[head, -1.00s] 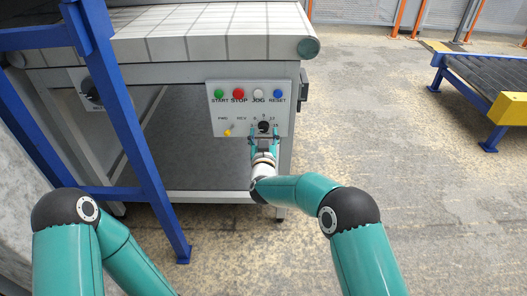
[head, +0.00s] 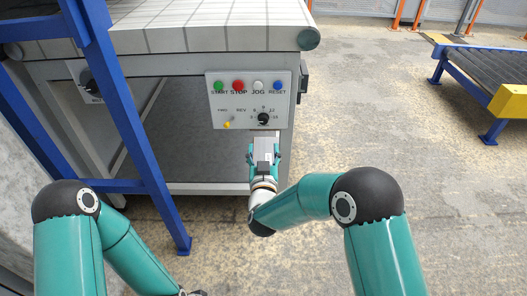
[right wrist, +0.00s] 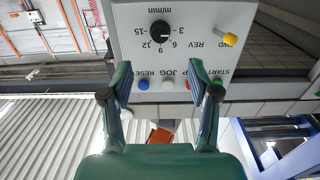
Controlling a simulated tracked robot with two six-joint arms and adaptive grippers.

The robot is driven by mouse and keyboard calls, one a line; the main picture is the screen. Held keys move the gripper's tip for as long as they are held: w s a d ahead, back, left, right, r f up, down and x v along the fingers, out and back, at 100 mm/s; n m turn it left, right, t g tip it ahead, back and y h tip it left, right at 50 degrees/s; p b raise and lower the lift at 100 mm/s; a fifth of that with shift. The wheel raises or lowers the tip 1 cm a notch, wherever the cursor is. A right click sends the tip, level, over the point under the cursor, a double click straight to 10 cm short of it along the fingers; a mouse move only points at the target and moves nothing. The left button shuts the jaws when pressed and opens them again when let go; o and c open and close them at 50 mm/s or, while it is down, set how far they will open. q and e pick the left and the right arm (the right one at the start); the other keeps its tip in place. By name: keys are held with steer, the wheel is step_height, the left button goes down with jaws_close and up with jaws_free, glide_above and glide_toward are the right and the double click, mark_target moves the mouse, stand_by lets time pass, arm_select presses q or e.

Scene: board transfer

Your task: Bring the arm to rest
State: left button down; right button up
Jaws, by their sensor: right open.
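My right gripper (head: 264,152) is open and empty, just below and in front of the control panel (head: 276,84). It is apart from the black speed knob (head: 263,118) on that panel. In the right wrist view the open fingers (right wrist: 160,78) frame empty space, and the knob (right wrist: 160,34) shows upside down beyond them, with figures around it. My right arm reaches in from the lower right with its elbow bent.
The panel carries green, red, white and blue buttons and a yellow toggle (head: 227,125). It hangs on the front of a conveyor (head: 200,40). A blue frame post (head: 120,130) stands between my left arm and the conveyor. Floor (head: 400,130) is clear to the right, before a roller table (head: 490,70).

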steer(key=shift+d, duration=0.1)
steer(key=s+d+f+m+g+h, duration=0.1)
steer(key=d+f+g, duration=0.1)
steer(key=d+f, duration=0.45)
steer(key=s+d+f+g+h, duration=0.15)
steer(key=d+f, duration=0.25)
steer(key=d, duration=0.5)
steer(key=s+d+f+g+y, duration=0.2)
steer(key=s+d+f+g, duration=0.15)
steer(key=s+f, duration=0.45)
steer(key=s+a+f+g+y, duration=0.1)
steer(key=s+a+f+g, duration=0.15)
steer(key=s, duration=0.55)
steer(key=s+a+f+g+y, duration=0.2)
steer(key=s+f+g, duration=0.2)
steer(key=s, duration=0.4)
steer(key=s+a+f+g+y, duration=0.1)
steer(key=s+a+f+g, duration=0.15)
steer(key=s, duration=0.55)
step_height(320, 180, up, 31)
steer(key=s+m+g+p, duration=0.1)
steer(key=p, duration=3.1)
steer(key=shift+s+r, duration=0.2)
steer(key=shift+s, duration=0.05)
steer(key=shift+y, duration=0.25)
